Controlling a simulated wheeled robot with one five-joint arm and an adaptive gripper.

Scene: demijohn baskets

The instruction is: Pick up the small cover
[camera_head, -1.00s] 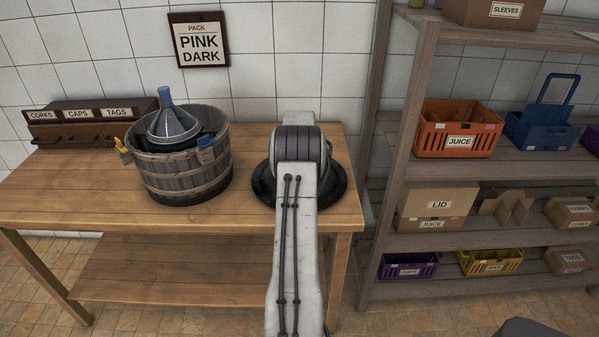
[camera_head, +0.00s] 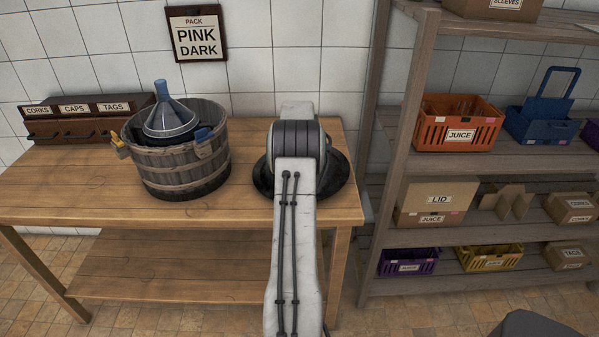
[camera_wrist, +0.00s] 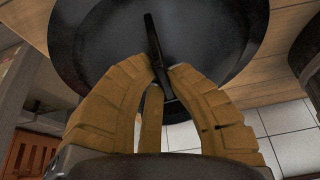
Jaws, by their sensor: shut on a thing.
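The small cover is a dark round disc with a thin upright handle. In the head view its rim (camera_head: 343,181) shows on both sides of my arm, at the right end of the table. In the wrist view the cover (camera_wrist: 225,30) fills the upper middle. My gripper (camera_wrist: 162,76) has its tan fingers closed around the handle of the cover. In the head view the fingers are hidden behind my arm. The cover looks slightly tilted there; I cannot tell whether it is fully clear of the tabletop.
A shelf unit (camera_head: 410,140) with crates and boxes is on the right. The table between tub and cover is clear.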

